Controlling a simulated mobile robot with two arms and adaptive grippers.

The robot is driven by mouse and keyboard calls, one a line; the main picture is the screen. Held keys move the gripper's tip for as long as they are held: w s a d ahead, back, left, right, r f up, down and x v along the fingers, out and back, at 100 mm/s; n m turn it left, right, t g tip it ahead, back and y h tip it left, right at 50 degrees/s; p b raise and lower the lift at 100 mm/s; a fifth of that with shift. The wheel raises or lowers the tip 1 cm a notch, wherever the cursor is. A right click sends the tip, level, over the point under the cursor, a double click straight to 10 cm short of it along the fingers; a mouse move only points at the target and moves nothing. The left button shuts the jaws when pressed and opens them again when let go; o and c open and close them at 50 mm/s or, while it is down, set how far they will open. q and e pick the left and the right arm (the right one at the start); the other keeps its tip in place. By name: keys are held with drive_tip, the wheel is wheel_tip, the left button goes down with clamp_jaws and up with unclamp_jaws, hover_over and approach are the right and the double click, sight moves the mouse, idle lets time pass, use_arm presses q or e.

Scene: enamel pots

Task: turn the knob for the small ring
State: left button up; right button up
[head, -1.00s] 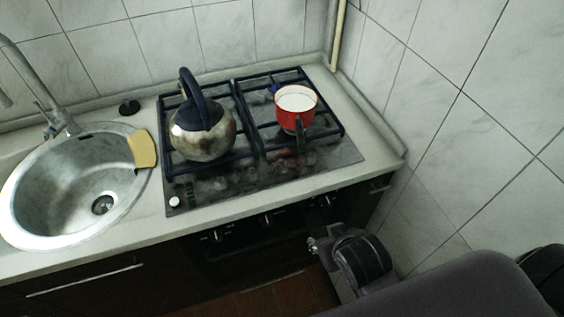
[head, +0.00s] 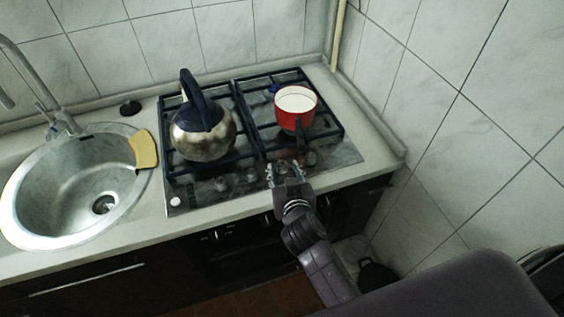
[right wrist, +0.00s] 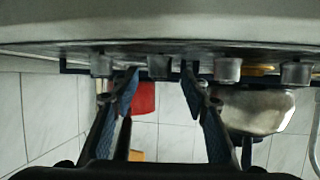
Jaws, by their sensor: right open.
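Several small metallic knobs stand in a row along the hob's front strip; one is the rightmost knob (head: 310,158). My right gripper (head: 284,170) is open at that strip, just left of the rightmost knob. The right wrist view appears upside down, with the knobs hanging from the top. There one knob (right wrist: 159,66) shows between the two open fingers, which look apart from it. Another knob (right wrist: 101,66) is outside them to the left. I cannot tell which knob belongs to the small ring. My left gripper is not in view.
A red pot (head: 289,120) with white inside stands on the hob's right side, its handle toward my right gripper. A steel kettle (head: 203,142) stands on the left side. A sink (head: 40,190) with a yellow cloth (head: 143,150) lies further left. A tiled wall bounds the right.

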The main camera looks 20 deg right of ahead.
sight(282, 166)
drive_tip(key=shift+x, duration=1.8)
